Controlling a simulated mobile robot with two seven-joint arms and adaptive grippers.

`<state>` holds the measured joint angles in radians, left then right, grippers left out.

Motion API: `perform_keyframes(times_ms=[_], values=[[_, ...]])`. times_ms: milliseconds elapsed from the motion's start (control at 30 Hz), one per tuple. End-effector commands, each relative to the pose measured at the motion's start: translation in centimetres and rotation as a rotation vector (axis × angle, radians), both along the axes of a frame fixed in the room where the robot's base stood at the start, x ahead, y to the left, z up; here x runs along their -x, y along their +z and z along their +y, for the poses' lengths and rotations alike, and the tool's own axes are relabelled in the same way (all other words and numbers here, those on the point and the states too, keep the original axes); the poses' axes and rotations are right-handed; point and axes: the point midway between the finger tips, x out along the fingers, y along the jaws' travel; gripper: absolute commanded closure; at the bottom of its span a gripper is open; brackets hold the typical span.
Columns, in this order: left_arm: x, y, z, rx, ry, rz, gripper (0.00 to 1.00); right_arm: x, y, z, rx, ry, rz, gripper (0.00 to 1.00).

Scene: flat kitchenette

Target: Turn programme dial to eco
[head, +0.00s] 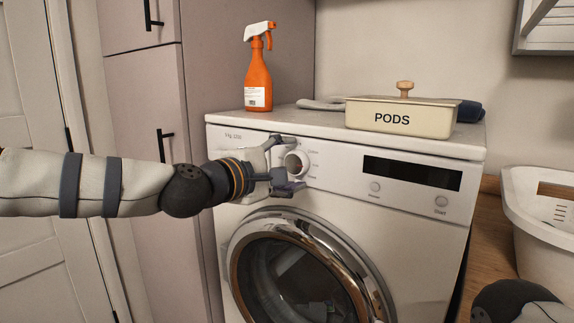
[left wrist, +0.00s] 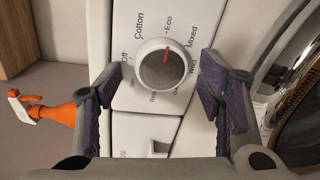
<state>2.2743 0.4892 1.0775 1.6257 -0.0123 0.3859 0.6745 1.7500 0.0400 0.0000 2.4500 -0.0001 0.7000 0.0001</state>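The programme dial (head: 297,161) is a round white knob at the upper left of the washing machine's front panel. In the left wrist view the dial (left wrist: 163,67) has a grey face with a red pointer mark. The mark points up at the Eco label (left wrist: 169,24), between Cotton and Mixed. My left gripper (head: 291,164) is at the panel, one finger above and one below the dial. In the left wrist view its purple-padded fingers (left wrist: 160,78) stand apart on both sides of the dial, with a gap visible on each side. My right gripper is not in view.
The washing machine (head: 420,240) has a dark display and a round glass door (head: 300,275) below the dial. On top stand an orange spray bottle (head: 259,75) and a PODS box (head: 400,118). A white basket (head: 540,235) is at right; a tall cabinet (head: 150,100) is at left.

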Motion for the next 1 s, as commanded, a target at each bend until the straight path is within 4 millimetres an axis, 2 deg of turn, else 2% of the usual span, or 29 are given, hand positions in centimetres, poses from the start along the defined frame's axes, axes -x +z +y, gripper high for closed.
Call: perform_keyframes(times_ms=[167,233,500,633,800,1000], values=[[0.2,0.0,0.2,0.001,0.000,0.001,0.38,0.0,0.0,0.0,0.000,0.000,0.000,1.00],[0.9,0.1,0.8,0.001,0.000,0.001,0.38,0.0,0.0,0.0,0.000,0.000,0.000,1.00],[6.6,0.9,4.9,0.001,0.000,0.000,0.38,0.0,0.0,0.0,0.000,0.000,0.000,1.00],[8.6,1.1,6.4,0.001,0.001,-0.002,0.38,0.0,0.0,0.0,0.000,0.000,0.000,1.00],[9.7,1.1,7.0,0.000,0.000,0.000,0.38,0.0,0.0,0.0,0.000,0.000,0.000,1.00],[9.7,1.1,7.0,-0.001,0.000,0.001,0.38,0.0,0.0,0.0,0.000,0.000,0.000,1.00]])
